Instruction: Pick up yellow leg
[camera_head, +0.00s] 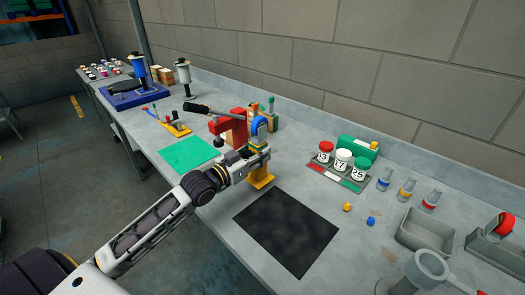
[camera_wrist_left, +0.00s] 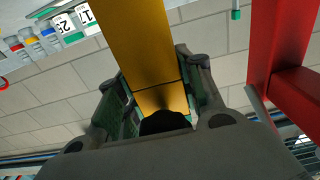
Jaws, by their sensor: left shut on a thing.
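The yellow leg (camera_head: 261,180) is an upright yellow piece on the grey bench in the head view, its foot at or just above the surface. My left gripper (camera_head: 258,154) is shut on it; the fingers and arm hide its middle. In the left wrist view, the yellow leg (camera_wrist_left: 148,50) runs between the two fingers of my left gripper (camera_wrist_left: 150,95). My right gripper does not show clearly in either view.
A red clamp-like frame (camera_head: 233,123) with a black handle stands close beside my left gripper; it also shows in the left wrist view (camera_wrist_left: 272,50). A black mat (camera_head: 287,231) and a green mat (camera_head: 188,153) lie flat. Numbered jars (camera_head: 342,160) stand to the right.

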